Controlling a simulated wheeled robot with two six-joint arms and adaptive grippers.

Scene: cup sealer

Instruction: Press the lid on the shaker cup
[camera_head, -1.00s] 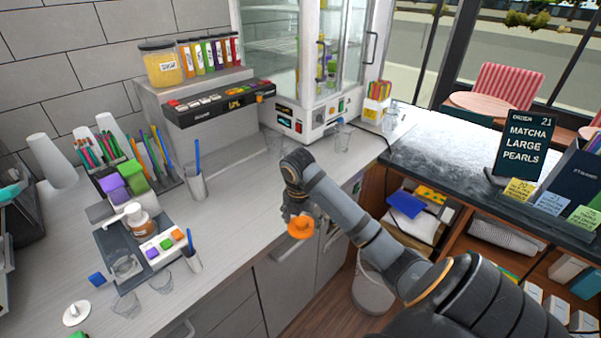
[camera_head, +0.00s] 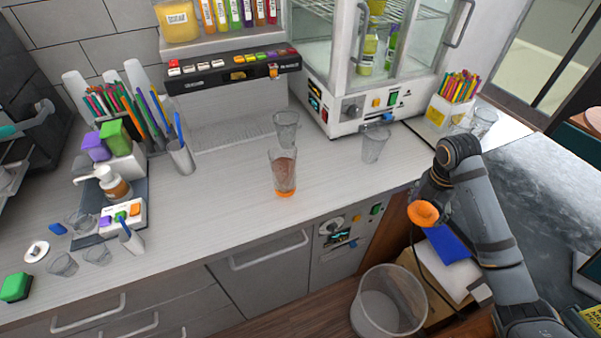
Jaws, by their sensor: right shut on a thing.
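The shaker cup (camera_head: 284,168) stands upright on the counter near its front edge. It is clear, with brownish contents and an orange bottom, and I see no lid on it. My right gripper (camera_head: 425,203) is shut on an orange round lid (camera_head: 423,214). It holds the lid beyond the counter's front edge, well to the right of the cup and apart from it. The fingertips are partly hidden behind the lid. My left gripper is not in view.
Empty clear cups stand behind the shaker cup (camera_head: 286,128) and to its right (camera_head: 375,144). A glass-fronted cabinet (camera_head: 345,100) stands at the back. A bin (camera_head: 388,302) is on the floor below. The counter (camera_head: 222,215) left of the shaker cup is clear.

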